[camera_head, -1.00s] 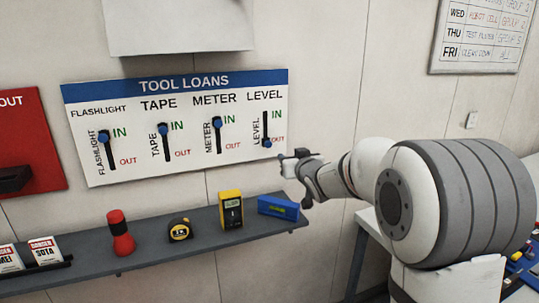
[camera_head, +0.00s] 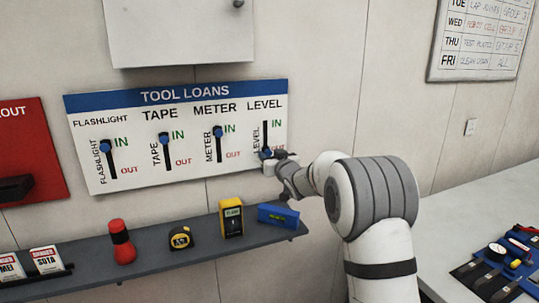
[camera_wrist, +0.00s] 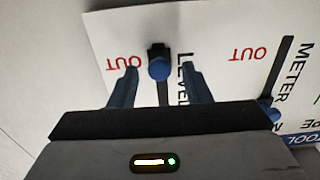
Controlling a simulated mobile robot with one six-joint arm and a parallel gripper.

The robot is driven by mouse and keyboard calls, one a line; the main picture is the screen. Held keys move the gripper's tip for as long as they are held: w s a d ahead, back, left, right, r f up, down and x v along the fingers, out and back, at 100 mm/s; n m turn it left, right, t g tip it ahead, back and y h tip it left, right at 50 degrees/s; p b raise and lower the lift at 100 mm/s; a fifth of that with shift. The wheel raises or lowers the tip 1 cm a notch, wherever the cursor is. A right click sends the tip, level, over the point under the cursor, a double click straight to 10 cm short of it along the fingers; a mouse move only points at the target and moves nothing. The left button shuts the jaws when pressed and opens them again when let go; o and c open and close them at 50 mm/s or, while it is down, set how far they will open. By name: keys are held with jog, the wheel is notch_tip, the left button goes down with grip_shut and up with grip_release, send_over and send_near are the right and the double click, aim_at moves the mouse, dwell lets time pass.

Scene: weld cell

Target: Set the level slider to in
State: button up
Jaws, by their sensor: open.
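The level slider is a blue knob (camera_wrist: 159,68) in a black vertical slot on the white TOOL LOANS board (camera_head: 190,187). It also shows in the head view (camera_head: 266,154), at the bottom of its slot near OUT, partly hidden by my gripper. My gripper (camera_wrist: 158,75) is open in the wrist view. One finger is on each side of the knob, with gaps left. The wrist view shows the board upside down.
The flashlight (camera_head: 105,146), tape (camera_head: 164,139) and meter (camera_head: 217,131) knobs stand at the top of their slots by IN. A grey shelf (camera_head: 160,262) below the board holds a flashlight, tape measure, yellow meter and blue level (camera_head: 278,215). A white table (camera_head: 450,215) is at right.

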jog(key=shift+c, duration=0.5)
grip_shut()
